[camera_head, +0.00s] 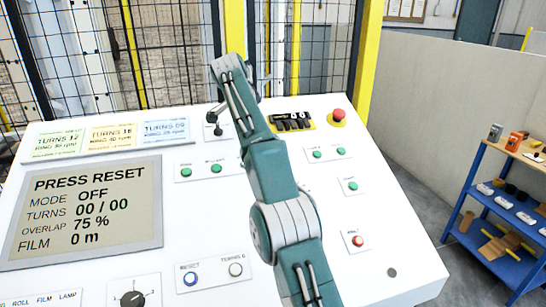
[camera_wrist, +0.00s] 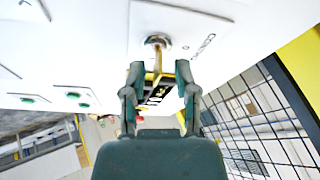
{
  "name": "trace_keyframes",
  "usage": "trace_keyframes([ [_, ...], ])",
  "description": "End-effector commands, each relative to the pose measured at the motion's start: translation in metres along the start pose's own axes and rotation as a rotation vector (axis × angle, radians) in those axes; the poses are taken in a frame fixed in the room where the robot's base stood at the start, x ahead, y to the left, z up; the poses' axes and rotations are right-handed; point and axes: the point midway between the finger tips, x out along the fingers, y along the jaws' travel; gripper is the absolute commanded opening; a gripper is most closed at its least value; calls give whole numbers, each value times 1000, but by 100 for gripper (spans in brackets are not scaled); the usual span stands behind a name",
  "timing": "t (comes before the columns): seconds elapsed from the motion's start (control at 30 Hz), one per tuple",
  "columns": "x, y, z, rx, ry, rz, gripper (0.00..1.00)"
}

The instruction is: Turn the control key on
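The control key (camera_wrist: 157,62) shows in the wrist view as a thin brass-coloured piece standing out from a round silver lock (camera_wrist: 158,41) on a white label plate. My gripper (camera_wrist: 161,72) is open, with one fingertip on each side of the key and visible gaps between. I cannot tell how deep the key sits between the tips. In the head view my gripper (camera_head: 214,124) is at the panel's upper middle, over a small label plate, and the key is hidden there. The panel display (camera_head: 84,211) reads PRESS RESET, MODE OFF, TURNS 00/00.
The white control panel (camera_head: 215,235) carries several green buttons, a red mushroom button (camera_head: 339,115), a black dial (camera_head: 132,299) and a blue-ringed RESET button (camera_head: 190,278). A yellow plate with black blocks (camera_head: 291,121) lies right of my gripper. Wire fencing stands behind; a blue shelf (camera_head: 480,185) stands right.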

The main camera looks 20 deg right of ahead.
Motion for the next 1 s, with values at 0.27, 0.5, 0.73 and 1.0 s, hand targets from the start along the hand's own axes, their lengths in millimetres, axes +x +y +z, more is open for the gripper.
trace_keyframes([
  [0.27, -1, 0, 0, -93, 0, -34, 38],
  [0.5, -1, 0, 0, -241, 0, -91, 38],
  [0.73, 0, -1, 0, -452, -1, -171, 38],
  [1.0, 0, -2, 1, -675, 0, -257, 38],
])
